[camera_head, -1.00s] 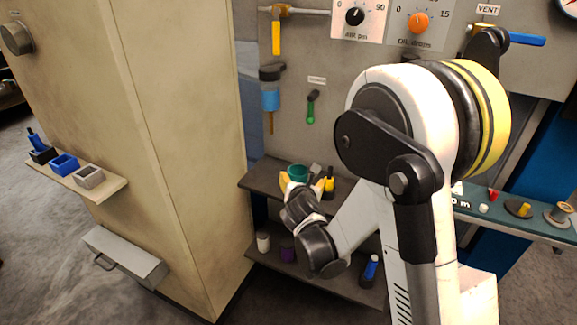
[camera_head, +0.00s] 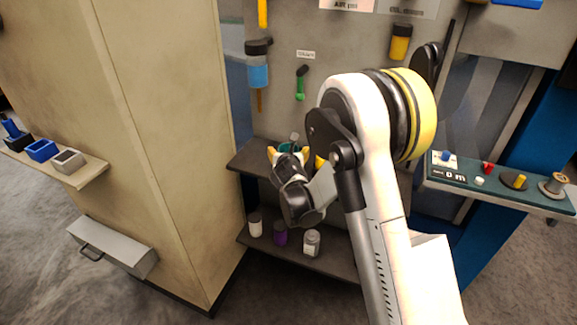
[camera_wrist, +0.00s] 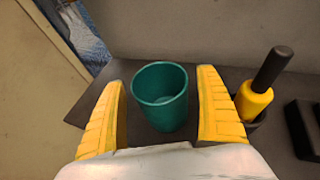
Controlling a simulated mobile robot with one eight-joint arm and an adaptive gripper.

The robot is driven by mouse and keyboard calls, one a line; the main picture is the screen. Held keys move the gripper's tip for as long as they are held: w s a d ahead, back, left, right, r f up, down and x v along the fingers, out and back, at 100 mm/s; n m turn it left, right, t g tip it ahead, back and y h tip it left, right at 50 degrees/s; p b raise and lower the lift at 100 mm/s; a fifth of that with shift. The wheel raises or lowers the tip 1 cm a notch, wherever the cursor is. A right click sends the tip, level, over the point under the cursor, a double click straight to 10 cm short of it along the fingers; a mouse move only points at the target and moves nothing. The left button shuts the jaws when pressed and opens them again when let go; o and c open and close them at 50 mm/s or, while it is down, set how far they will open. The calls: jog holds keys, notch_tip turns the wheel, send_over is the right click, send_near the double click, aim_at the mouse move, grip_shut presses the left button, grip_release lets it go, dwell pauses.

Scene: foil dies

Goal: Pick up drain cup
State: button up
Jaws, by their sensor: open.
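The drain cup is a teal-green open cup (camera_wrist: 160,100) standing upright on a dark shelf. My gripper is open and holds nothing. In the head view my gripper (camera_head: 288,156) is over the upper shelf, and the cup (camera_head: 287,147) shows only partly behind the fingers.
A yellow tool with a black handle (camera_wrist: 256,90) stands close to the right finger. A black block (camera_wrist: 303,128) is farther right. Several small bottles, including a purple one (camera_head: 280,233), stand on the lower shelf. A beige cabinet (camera_head: 165,130) rises at left.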

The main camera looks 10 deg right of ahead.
jog(key=c, duration=1.3)
